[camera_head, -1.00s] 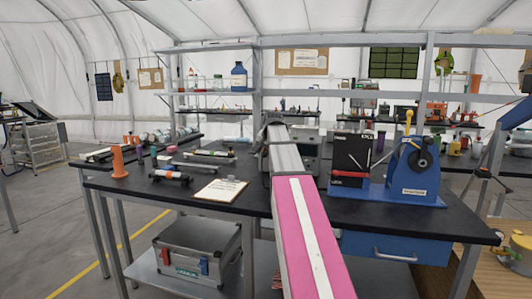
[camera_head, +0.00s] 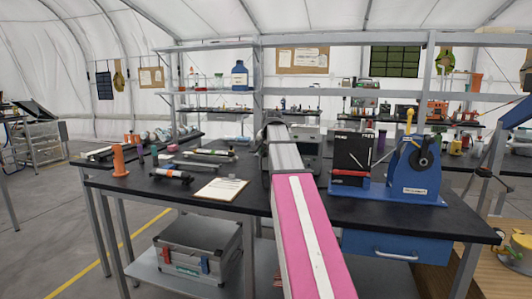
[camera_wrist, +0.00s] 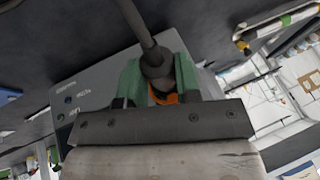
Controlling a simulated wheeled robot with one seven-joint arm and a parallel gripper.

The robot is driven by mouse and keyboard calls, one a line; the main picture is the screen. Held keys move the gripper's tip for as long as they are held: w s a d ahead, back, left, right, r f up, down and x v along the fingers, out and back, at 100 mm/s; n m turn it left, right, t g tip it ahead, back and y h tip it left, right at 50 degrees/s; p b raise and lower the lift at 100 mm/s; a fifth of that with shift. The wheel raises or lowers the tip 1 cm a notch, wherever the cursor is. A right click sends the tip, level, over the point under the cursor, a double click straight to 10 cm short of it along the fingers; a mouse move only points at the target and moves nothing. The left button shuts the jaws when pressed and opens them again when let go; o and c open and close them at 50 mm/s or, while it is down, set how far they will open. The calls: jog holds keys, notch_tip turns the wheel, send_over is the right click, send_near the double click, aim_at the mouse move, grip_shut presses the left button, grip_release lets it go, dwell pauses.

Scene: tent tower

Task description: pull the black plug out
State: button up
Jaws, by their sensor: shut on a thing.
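The black plug (camera_wrist: 155,68) is in the middle of the wrist view, with its thick dark cable (camera_wrist: 133,20) rising to the top edge. My gripper (camera_wrist: 160,84) has its green fingers shut on the plug, one on each side. Something orange (camera_wrist: 164,98) shows just below the plug, between the fingers. A grey box with printed labels (camera_wrist: 88,88) lies behind and to the left of the fingers. Whether the plug still sits in a socket is hidden by the fingers and plug. In the head view my arm hides the gripper and plug.
The black bench (camera_head: 255,198) carries a clipboard (camera_head: 220,189), an orange stand (camera_head: 119,160) and a dark cylinder (camera_head: 172,175) left of my arm. A blue machine (camera_head: 414,170) and a black-and-red box (camera_head: 352,158) stand close to its right. A shelf frame rises behind.

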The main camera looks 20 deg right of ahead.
jog(key=shift+s+a, duration=0.6)
jog(key=shift+s, duration=0.25)
